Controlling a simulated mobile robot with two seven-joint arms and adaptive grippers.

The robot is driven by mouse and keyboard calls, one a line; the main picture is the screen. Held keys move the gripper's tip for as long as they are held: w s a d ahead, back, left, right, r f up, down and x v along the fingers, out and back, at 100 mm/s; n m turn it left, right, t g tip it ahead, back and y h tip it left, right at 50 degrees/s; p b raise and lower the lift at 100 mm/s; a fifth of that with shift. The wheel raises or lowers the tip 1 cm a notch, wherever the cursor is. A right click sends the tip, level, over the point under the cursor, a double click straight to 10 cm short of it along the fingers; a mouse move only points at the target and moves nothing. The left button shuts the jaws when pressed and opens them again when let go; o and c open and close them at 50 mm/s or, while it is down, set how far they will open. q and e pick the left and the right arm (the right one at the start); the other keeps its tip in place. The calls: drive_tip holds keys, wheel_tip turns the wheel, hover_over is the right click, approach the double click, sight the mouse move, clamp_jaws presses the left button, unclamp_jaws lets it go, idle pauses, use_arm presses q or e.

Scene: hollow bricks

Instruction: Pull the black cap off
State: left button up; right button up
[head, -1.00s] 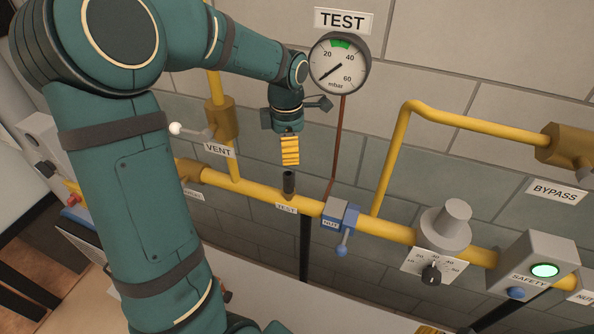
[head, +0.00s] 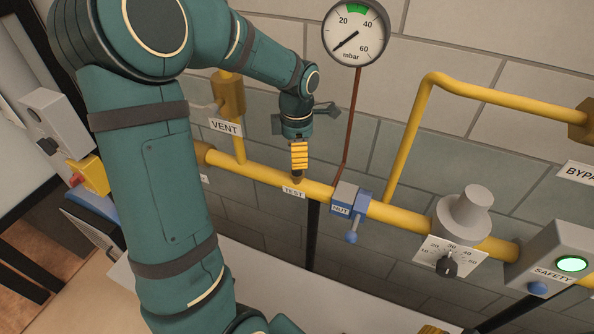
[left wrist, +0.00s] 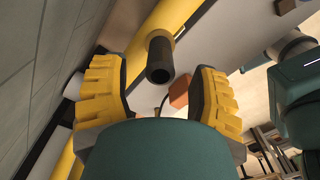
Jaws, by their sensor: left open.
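The black cap (head: 297,179) is on the short stub on top of the yellow pipe above the TEST label (head: 293,192). In the head view my left gripper's fingers hide most of it. In the left wrist view the black cap (left wrist: 160,62) is a dark cylinder with a round end, lying between the fingers with a gap on both sides. My left gripper (head: 298,171) points down over it, open and holding nothing. A ribbed yellow piece (head: 431,329) at the bottom edge of the head view looks like part of my right gripper; its jaws cannot be made out.
The yellow pipe (head: 252,172) runs along the tiled wall. A blue clamp-like fitting (head: 346,199) with a handle is just right of the stub. The vent valve (head: 228,95) is to the left, the gauge (head: 356,32) above. A grey regulator (head: 463,212) stands farther right.

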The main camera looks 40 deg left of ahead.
use_arm(q)
drive_tip(key=shift+f, duration=0.45)
drive_tip(key=shift+c, duration=0.4)
clamp_jaws()
